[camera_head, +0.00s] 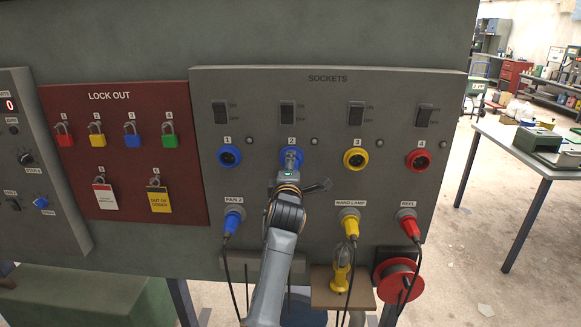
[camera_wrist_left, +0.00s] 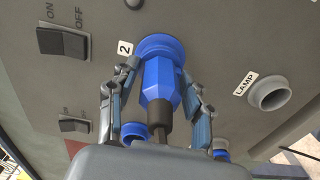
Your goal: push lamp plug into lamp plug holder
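The blue lamp plug (camera_wrist_left: 157,85) points into blue socket 2 (camera_wrist_left: 160,45), its nose at the socket ring; how deep it sits I cannot tell. Its dark cable end faces my wrist. My left gripper (camera_wrist_left: 160,78) has a finger on each side of the plug body and appears closed on it. In the head view my left gripper (camera_head: 290,160) is at socket 2 (camera_head: 291,150) and covers most of the plug. The lamp plug holder (camera_wrist_left: 270,93), a pale empty ring beside the LAMP label, shows in the left wrist view; my arm hides it in the head view. My right gripper is out of view.
Blue socket 1 (camera_head: 229,156), yellow socket 3 (camera_head: 356,158) and red socket 4 (camera_head: 418,160) flank socket 2. Below hang the fan 2 plug (camera_head: 233,220), yellow hand lamp plug (camera_head: 349,224) and red reel plug (camera_head: 409,226), with dangling cables. A red reel (camera_head: 386,293) juts out lower right.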

